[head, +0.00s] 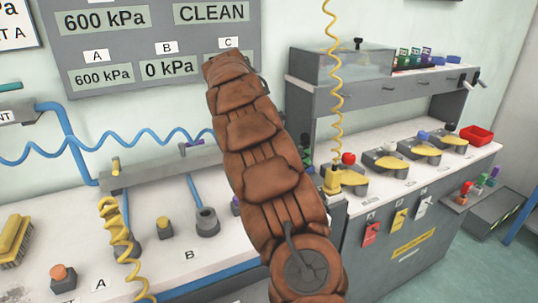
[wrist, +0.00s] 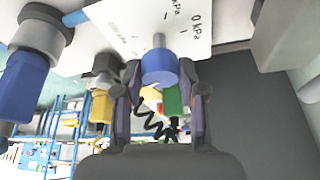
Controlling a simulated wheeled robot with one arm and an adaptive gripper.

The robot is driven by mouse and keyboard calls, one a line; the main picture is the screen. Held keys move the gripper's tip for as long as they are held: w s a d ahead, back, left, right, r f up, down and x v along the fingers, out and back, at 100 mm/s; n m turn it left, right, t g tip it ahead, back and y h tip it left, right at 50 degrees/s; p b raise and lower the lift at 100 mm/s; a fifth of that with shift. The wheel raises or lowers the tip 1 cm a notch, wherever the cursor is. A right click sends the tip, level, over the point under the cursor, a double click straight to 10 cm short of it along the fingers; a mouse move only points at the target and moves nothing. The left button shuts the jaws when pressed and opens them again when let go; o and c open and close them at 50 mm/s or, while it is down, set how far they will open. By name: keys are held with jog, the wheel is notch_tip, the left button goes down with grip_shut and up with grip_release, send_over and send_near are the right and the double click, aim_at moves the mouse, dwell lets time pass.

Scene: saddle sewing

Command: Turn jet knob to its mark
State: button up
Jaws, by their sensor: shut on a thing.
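A blue round knob (wrist: 160,68) on a short grey stem sits at the middle of the wrist view, below a white plate marked with kPa values. It appears to be the jet knob. My gripper (wrist: 161,78) has a finger on each side of this knob and is shut on it. I cannot make out a pointer on the knob or tell how far it is turned. In the head view my brown-covered arm hides the gripper and the knob. A grey wall panel (head: 130,50) there reads 600 kPa, CLEAN, A 600 kPa and B 0 kPa; the C reading is mostly covered.
In the wrist view a larger blue part (wrist: 25,80) is at the left, with yellow (wrist: 101,106) and green (wrist: 173,101) parts near the fingers. In the head view, yellow coiled hose (head: 115,225) and blue coiled hose (head: 110,145) cross the left bench. A shelf unit (head: 430,85) stands right.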

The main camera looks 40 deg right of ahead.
jog(key=o, duration=1.1)
jog(key=shift+o, duration=0.2)
jog(key=v, duration=0.7)
jog(key=shift+r, duration=0.25)
dwell(0.7)
